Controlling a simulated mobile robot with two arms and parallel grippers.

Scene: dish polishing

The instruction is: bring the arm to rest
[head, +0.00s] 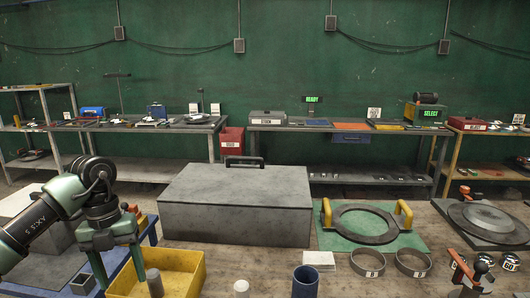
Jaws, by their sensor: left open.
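My left arm (45,222) comes in from the left edge, bent down at a dark wrist joint. My left gripper (121,272) points down with its two fingers spread apart, and nothing shows between them. It hangs by the left side of a yellow tray (203,270); its height above the tray is hard to tell. A grey cylinder (154,284) stands near the right finger, in or before the tray; I cannot tell whether they touch. My right gripper is out of view.
A large grey box (236,205) with a black handle stands right of my gripper. A blue cup (305,283), metal rings (367,264) and a green plate with yellow handles (331,240) lie further right. Bare tabletop (250,262) shows before the box.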

